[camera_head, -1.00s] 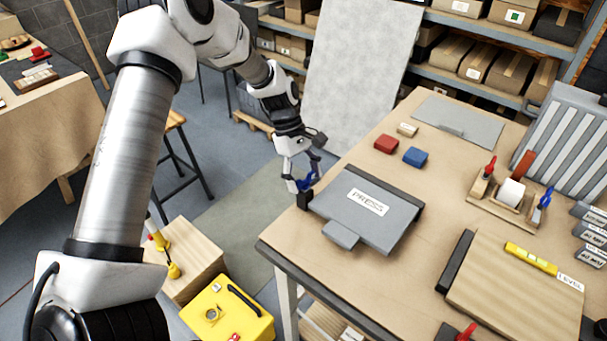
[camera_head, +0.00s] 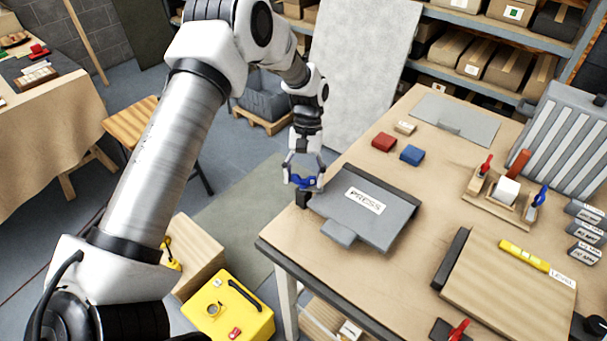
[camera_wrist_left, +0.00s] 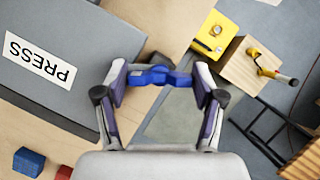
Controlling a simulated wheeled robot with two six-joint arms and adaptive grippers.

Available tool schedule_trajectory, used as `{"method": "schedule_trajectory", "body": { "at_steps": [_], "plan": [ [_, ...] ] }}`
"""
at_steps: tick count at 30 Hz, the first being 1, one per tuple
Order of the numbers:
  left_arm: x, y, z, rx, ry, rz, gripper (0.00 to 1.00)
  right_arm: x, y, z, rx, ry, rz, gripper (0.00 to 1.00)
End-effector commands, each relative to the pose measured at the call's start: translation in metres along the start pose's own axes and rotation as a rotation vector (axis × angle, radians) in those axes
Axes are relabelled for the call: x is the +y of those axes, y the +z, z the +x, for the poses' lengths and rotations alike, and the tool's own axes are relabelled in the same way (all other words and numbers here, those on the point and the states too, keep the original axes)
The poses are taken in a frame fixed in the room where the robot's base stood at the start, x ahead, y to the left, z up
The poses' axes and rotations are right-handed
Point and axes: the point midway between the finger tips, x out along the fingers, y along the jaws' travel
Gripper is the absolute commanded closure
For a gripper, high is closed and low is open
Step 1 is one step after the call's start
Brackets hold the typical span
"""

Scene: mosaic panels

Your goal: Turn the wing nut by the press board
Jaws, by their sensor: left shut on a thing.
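The grey press board (camera_head: 366,208), labelled PRESS, lies on the workbench near its left edge. The blue wing nut (camera_head: 303,182) sits on a dark block (camera_head: 302,199) beside the board's left corner. My left gripper (camera_head: 304,181) points down over it and is shut on the wing nut. In the left wrist view the blue wing nut (camera_wrist_left: 158,76) lies between the fingertips of my left gripper (camera_wrist_left: 160,80), and part of the press board (camera_wrist_left: 55,75) shows at left. My right gripper does not show.
Red (camera_head: 384,142) and blue (camera_head: 412,155) blocks lie behind the board. A wooden tool holder (camera_head: 497,212) and a wooden board with a yellow level (camera_head: 525,257) are at right. A yellow case (camera_head: 232,318) stands below the bench edge.

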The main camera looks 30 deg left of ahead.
Motion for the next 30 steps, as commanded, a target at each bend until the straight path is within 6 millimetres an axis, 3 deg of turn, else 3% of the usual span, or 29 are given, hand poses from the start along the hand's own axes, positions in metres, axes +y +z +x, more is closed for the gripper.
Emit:
{"method": "schedule_trajectory", "body": {
  "at_steps": [15, 30],
  "plan": [
    [0.0001, 0.0010, 0.0009, -0.004, -0.155, 0.373, 0.66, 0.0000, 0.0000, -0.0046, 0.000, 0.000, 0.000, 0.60],
    [-0.0001, 0.0005, 0.0006, -0.002, -0.195, 0.472, 0.66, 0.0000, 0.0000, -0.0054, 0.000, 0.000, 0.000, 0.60]
  ]
}}
